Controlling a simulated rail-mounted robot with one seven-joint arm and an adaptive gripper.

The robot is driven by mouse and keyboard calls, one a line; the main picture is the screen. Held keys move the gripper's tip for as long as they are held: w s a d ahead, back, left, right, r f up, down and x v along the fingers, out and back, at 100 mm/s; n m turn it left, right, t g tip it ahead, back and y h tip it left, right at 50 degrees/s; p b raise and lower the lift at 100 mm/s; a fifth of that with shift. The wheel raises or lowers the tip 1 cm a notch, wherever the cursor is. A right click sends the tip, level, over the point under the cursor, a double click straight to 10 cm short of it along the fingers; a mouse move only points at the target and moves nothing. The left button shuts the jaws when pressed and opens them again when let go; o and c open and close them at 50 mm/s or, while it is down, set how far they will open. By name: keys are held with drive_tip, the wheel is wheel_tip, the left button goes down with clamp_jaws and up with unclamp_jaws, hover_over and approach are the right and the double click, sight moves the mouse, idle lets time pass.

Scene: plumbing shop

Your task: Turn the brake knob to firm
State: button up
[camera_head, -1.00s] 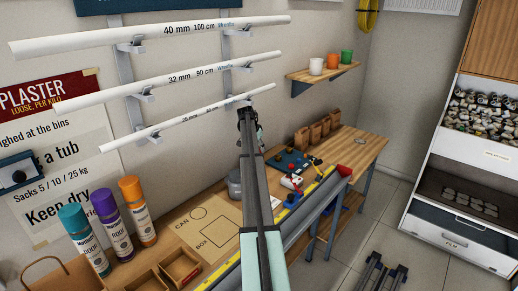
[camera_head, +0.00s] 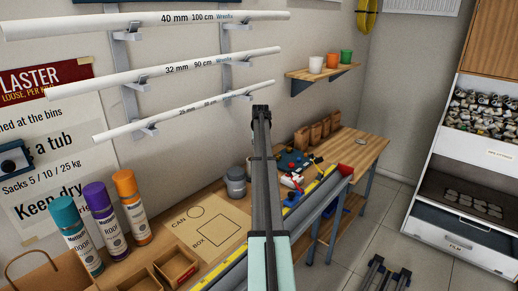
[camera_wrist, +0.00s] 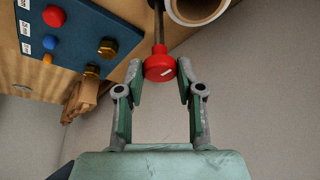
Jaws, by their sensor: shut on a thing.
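Whether the knob is the brake knob is not readable, and no "firm" mark can be made out. In the head view my arm crosses the workbench and hides my gripper and the knob.
A blue panel (camera_wrist: 75,45) with red, blue and orange buttons and brass fittings lies left of the knob. A round pale-rimmed thing (camera_wrist: 222,14) is close on the right. In the head view, spray cans (camera_head: 131,208) and a grey tin (camera_head: 236,181) stand on the bench (camera_head: 355,150).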

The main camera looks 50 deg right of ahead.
drive_tip(key=shift+n+y+b, duration=0.3)
drive_tip(key=shift+n+y, duration=0.1)
drive_tip(key=shift+n, duration=0.7)
drive_tip(key=o, duration=1.1)
drive_tip(key=shift+o, duration=0.2)
drive_tip(key=shift+t, duration=0.3)
drive_tip(key=v, duration=1.2)
